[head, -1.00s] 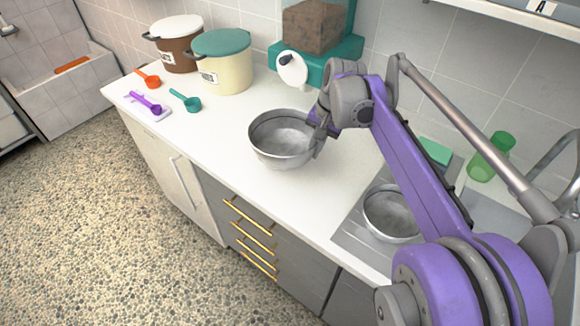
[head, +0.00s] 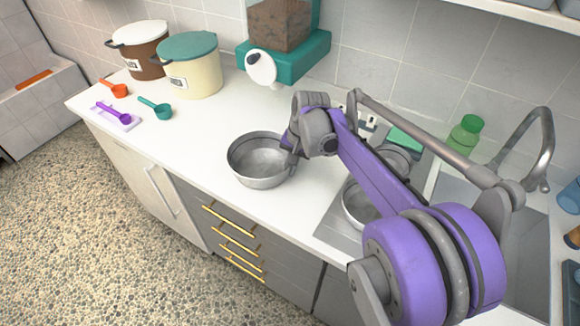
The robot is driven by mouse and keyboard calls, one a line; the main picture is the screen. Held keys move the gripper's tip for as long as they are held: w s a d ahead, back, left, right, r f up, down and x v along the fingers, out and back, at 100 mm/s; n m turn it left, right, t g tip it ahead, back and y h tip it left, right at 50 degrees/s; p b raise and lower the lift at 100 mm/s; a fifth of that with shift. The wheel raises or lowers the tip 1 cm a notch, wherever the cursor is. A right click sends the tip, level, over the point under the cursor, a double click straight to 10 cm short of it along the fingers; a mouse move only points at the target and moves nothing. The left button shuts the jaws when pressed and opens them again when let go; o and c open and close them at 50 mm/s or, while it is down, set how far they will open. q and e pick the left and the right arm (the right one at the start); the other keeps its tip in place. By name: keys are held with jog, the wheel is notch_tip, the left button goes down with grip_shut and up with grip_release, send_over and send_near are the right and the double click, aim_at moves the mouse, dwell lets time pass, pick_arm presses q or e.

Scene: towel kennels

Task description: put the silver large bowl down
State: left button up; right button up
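The silver large bowl (head: 252,178) is upright at the white counter top, left of the drainer. I cannot tell for certain whether its base touches the counter. My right gripper (head: 291,158) is at the bowl's right rim, with its fingers down around the wall; it appears shut on the rim, though the fingertips are partly hidden by the wrist. My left gripper is out of view.
A second metal bowl (head: 357,205) sits on the grey drainer, partly behind my arm. A teal dispenser (head: 285,57) stands at the wall. Lidded tubs (head: 190,72) and scoops (head: 156,108) are at the left. The white counter (head: 203,138) is clear left of the bowl.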

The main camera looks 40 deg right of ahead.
jog(key=o, duration=0.5)
jog(key=shift+c, duration=0.2)
jog(key=shift+r, duration=0.15)
jog(key=p+v, duration=0.1)
jog(key=v, duration=1.1)
jog(key=s+a+f+n, duration=0.2)
jog(key=a, duration=0.1)
jog(key=s+a+f+n, duration=0.1)
jog(key=s+a+f, duration=0.1)
jog(key=s+a, duration=0.1)
jog(key=s+a+f+n+t+h, duration=0.1)
jog(key=s+a+f+n, duration=0.1)
jog(key=a, duration=0.3)
jog(key=shift+s+f+n, duration=0.25)
jog(key=shift+f+n, duration=0.05)
jog(key=shift+f, duration=0.1)
jog(key=s+a+f+n+t, duration=0.2)
jog(key=s+a+f+n, duration=0.3)
jog(key=s+f, duration=0.4)
jog(key=shift+a+n, duration=0.3)
jog(key=shift+a, duration=0.4)
